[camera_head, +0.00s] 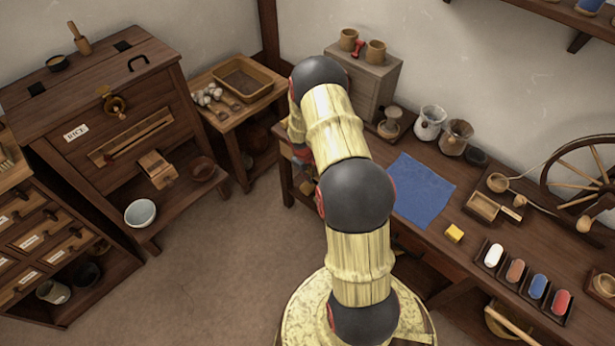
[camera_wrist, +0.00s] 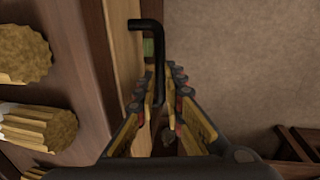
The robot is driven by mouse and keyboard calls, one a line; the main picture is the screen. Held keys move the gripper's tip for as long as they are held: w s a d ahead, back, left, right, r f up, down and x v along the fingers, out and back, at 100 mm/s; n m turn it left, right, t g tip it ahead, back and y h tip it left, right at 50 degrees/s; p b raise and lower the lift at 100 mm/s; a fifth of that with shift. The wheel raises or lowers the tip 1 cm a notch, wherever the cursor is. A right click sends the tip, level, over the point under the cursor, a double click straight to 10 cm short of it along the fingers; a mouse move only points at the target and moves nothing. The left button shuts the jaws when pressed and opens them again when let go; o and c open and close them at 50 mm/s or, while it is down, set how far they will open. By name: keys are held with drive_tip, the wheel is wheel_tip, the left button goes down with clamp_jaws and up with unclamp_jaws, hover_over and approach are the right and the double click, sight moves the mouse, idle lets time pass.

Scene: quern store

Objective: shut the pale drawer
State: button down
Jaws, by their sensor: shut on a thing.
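In the wrist view a pale wooden drawer front (camera_wrist: 125,45) stands upright at the left of centre, with a black bent handle (camera_wrist: 155,50) on it. My gripper (camera_wrist: 160,82) has its two fingers on either side of the handle and is shut on it. A small green patch (camera_wrist: 149,47) shows behind the handle; I cannot tell what it is. How far the drawer stands open is not clear. In the head view my arm covers this spot, and neither the gripper nor the pale drawer can be made out.
A workbench with a blue cloth (camera_head: 421,190), a yellow block (camera_head: 454,233) and a spinning wheel (camera_head: 590,180) lies right of my arm. A dark cabinet (camera_head: 75,135) and a small side table (camera_head: 240,125) stand left. The floor (camera_head: 215,265) between is clear.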

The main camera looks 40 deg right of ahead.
drive_tip(key=c, duration=1.9)
unclamp_jaws()
drive_tip(key=shift+d, duration=0.3)
drive_tip(key=r, duration=0.4)
drive_tip(key=a+r, duration=0.1)
drive_tip(key=r, duration=0.3)
drive_tip(key=a+r, duration=0.1)
drive_tip(key=r, duration=0.2)
drive_tip(key=shift+a+r, duration=0.15)
drive_tip(key=shift+r, duration=0.25)
drive_tip(key=s+a+m+g, duration=0.1)
drive_tip(key=s+a+m, duration=0.15)
drive_tip(key=s, duration=0.25)
drive_tip(key=s+a+r+t, duration=0.2)
drive_tip(key=s+a+r, duration=0.3)
drive_tip(key=a+r, duration=0.4)
drive_tip(key=s+a+r+n+t+y, duration=0.1)
drive_tip(key=s+a+r+t, duration=0.1)
drive_tip(key=s+a+r, duration=0.4)
drive_tip(key=s+a+r+t+y, duration=0.1)
drive_tip(key=s+a+r, duration=0.5)
drive_tip(key=a+r, duration=0.8)
drive_tip(key=shift+s+r+n+t, duration=0.15)
drive_tip(key=shift+r+t, duration=0.2)
drive_tip(key=shift+r, duration=1.85)
drive_tip(key=shift+s+r+n+t, duration=0.1)
drive_tip(key=shift+r+t, duration=0.25)
drive_tip(key=shift+r, duration=1.8)
